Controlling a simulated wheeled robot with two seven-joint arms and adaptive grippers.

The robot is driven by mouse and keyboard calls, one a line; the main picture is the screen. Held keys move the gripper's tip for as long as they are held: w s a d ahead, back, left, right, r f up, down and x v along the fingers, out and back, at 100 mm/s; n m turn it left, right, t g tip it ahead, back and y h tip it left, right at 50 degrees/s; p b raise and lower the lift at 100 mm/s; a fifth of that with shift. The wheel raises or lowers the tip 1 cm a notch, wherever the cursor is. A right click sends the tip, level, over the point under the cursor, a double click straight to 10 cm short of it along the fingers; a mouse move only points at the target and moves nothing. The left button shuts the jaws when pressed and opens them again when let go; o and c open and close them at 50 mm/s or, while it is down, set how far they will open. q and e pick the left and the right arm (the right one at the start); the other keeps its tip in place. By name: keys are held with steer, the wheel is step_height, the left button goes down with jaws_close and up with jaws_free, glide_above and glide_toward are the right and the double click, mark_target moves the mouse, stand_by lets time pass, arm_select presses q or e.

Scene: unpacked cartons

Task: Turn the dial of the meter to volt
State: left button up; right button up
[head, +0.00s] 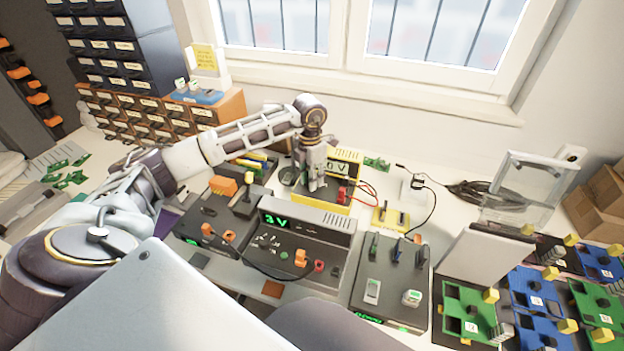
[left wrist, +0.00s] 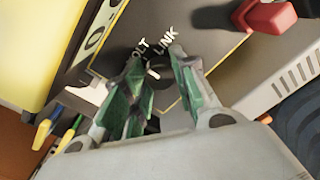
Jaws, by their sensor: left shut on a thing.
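My left gripper (head: 313,184) reaches down over the panel from above. In the left wrist view its green-padded fingers (left wrist: 156,60) are shut on the small dark dial (left wrist: 158,76), just below the two words. A white mark shows by the dial; the fingers partly hide it, so its exact pointing is unclear. My right gripper is not in view.
A power unit (head: 290,226) reading 3V stands in front of the meter. A red plug (head: 343,193) with red wires sits at the meter's right side. A black box with switches (head: 391,275) and green and blue boards (head: 535,297) stand to the right. Drawers (head: 150,115) stand behind left.

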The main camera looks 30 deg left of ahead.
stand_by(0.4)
arm_select(q)
steer(key=o, duration=1.1)
steer(key=shift+c, duration=0.2)
steer(key=shift+r, duration=0.1)
step_height(320, 180, up, 12)
steer(key=shift+a, duration=0.35)
steer(key=shift+w, duration=0.1)
